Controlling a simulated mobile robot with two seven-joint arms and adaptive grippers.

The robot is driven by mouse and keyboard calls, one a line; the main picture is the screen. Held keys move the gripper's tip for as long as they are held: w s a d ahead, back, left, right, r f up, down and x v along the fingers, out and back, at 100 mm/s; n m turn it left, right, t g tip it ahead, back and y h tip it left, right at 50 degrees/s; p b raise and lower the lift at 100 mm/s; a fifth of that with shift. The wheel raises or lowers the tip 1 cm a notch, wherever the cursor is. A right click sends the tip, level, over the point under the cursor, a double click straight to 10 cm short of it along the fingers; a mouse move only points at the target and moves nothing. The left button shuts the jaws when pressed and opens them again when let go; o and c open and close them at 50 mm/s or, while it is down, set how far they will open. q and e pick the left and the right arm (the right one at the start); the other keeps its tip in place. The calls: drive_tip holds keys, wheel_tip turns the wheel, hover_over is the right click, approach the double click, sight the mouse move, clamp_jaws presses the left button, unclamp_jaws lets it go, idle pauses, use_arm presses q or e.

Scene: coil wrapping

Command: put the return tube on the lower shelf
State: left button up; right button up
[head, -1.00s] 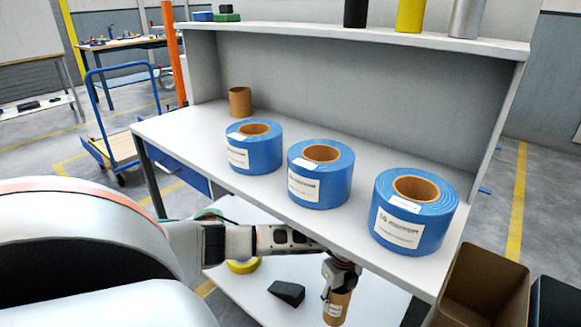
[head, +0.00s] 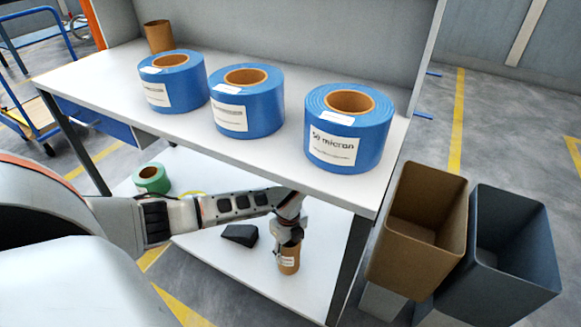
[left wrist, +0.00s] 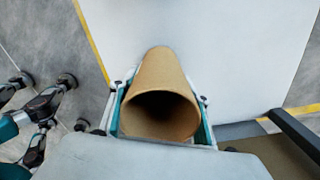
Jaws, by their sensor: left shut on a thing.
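Another brown tube (head: 158,37) stands on the tabletop.
A black wedge (head: 240,235) and a green roll (head: 151,178) lie on the lower shelf, left of the tube. Three blue film rolls (head: 349,130) stand on the tabletop (head: 110,75) above. A table leg (head: 352,262), a brown bin (head: 424,228) and a grey bin (head: 510,245) are to the right.

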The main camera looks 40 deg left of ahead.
use_arm(q)
drive_tip(key=shift+w, duration=0.1)
drive_tip(key=o, duration=1.2)
use_arm(e)
drive_tip(key=shift+f, duration=0.1)
use_arm(q)
drive_tip(key=shift+o, duration=0.2)
wheel_tip(320, 180, up, 8)
drive_tip(key=p, duration=0.2)
drive_tip(key=shift+f+p, duration=0.2)
drive_tip(key=shift+p, duration=0.2)
use_arm(e)
drive_tip(key=shift+n+g+h, duration=0.3)
drive_tip(key=shift+g+h, duration=0.1)
drive_tip(key=shift+h, duration=0.1)
drive_tip(key=d, duration=0.1)
drive_tip(key=s+d+f, duration=0.1)
drive_tip(key=d+f, duration=0.1)
drive_tip(key=shift+s+d, duration=0.1)
drive_tip(key=shift+s, duration=0.25)
drive_tip(key=shift+w+r, duration=0.15)
drive_tip(key=shift+r, duration=0.05)
